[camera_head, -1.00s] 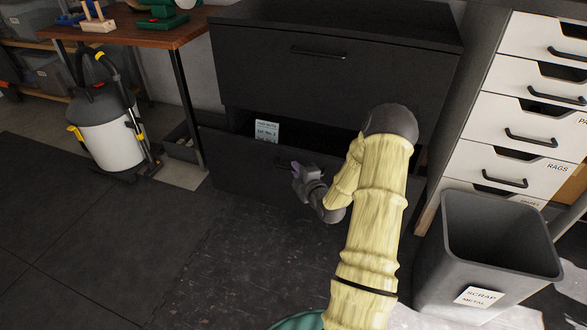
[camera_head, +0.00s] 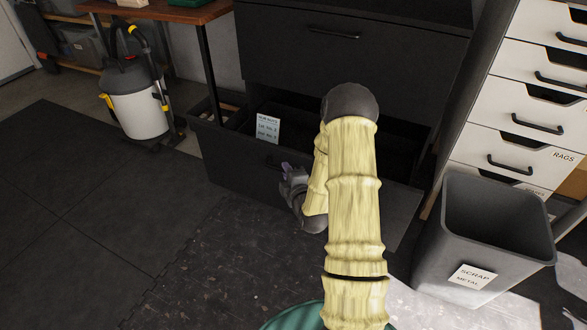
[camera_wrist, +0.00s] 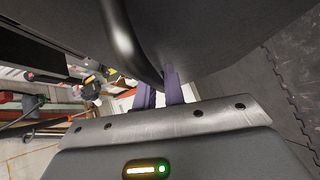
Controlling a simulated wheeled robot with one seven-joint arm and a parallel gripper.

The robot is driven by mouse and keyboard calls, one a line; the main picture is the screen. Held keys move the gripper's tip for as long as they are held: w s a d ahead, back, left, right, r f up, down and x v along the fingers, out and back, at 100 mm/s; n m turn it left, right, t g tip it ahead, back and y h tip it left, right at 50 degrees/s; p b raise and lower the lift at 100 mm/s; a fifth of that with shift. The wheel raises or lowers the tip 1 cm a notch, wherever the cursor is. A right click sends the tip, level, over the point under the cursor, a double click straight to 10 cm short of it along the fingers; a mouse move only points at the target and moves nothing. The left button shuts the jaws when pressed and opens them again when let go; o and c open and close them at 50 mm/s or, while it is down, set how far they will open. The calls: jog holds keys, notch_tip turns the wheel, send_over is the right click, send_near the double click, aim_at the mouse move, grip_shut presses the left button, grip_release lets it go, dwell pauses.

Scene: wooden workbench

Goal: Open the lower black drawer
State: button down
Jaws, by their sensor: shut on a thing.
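The lower black drawer (camera_head: 232,160) stands partly open, pulled out from the black cabinet below the closed upper drawer (camera_head: 385,75). A white label card with writing (camera_head: 267,129) shows inside it. My gripper (camera_head: 285,168) is at the drawer's front face, near its handle. In the wrist view, the purple fingers (camera_wrist: 160,92) are closed at the dark curved handle (camera_wrist: 122,35), beside the drawer's front panel. My yellow arm hides the right part of the drawer. The exact grip on the handle is small and partly hidden.
A grey scrap metal bin (camera_head: 485,225) stands to the right, before a white drawer unit (camera_head: 530,105). The dark floor in front and left is clear.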

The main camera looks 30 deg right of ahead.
jog(key=shift+s+d+f, duration=0.1)
jog(key=shift+s, duration=0.05)
jog(key=c, duration=1.5)
grip_release()
jog(key=shift+s+a+r+p, duration=0.4)
jog(key=shift+s+p, duration=1.8)
jog(key=shift+s, duration=0.65)
jog(key=shift+s+a+r+p, duration=0.25)
jog(key=shift+s+r+p, duration=0.2)
jog(key=shift+s+p, duration=2.15)
jog(key=shift+s+a+r+p, duration=0.4)
jog(key=shift+s+p, duration=1.45)
jog(key=shift+s, duration=1.3)
jog(key=shift+w, duration=0.1)
